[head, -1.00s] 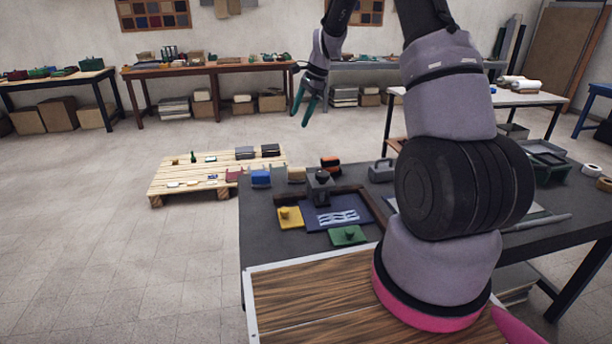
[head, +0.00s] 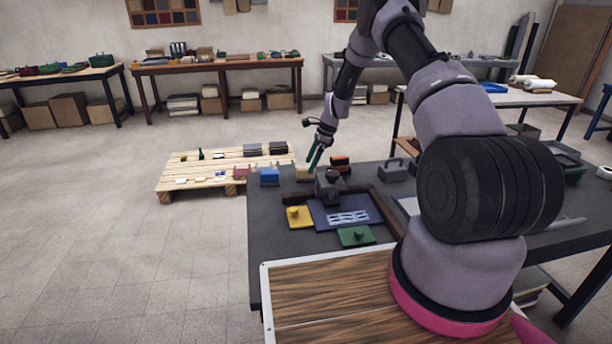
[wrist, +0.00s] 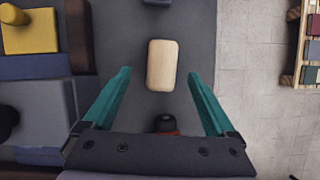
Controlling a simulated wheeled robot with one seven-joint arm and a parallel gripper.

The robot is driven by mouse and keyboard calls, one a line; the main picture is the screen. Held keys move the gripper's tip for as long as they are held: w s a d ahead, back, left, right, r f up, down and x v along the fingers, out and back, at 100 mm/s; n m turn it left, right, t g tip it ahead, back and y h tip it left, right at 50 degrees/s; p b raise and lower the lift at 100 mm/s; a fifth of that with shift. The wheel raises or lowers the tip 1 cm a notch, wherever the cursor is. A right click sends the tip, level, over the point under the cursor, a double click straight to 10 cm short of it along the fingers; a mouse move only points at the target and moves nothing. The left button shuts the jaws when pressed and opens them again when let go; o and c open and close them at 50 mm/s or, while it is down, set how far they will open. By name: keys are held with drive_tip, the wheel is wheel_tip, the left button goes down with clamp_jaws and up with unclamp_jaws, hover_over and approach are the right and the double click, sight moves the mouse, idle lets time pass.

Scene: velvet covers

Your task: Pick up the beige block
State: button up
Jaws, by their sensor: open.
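The beige block (wrist: 161,66) lies on the dark table top in the wrist view, a rounded rectangle just beyond and between my fingertips. In the head view the beige block (head: 304,174) sits near the table's far edge, partly hidden by my gripper. My gripper (head: 312,160) is above it, pointing down. In the wrist view my gripper (wrist: 160,72) shows two teal fingers spread wide, with nothing between them.
A blue block (head: 270,177) stands left of the beige block. An orange and black object (head: 340,162) is close on its right. A dark grey tool (head: 329,187) stands nearer. A wooden pallet (head: 180,174) is on the floor beyond the table.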

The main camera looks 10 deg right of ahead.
sight(307, 168)
drive_tip(key=x, duration=0.5)
drive_tip(key=shift+w+r, duration=0.1)
clamp_jaws()
drive_tip(key=shift+r, duration=0.1)
drive_tip(key=shift+r, duration=0.1)
wheel_tip(307, 168, up, 10)
drive_tip(key=shift+f, duration=0.1)
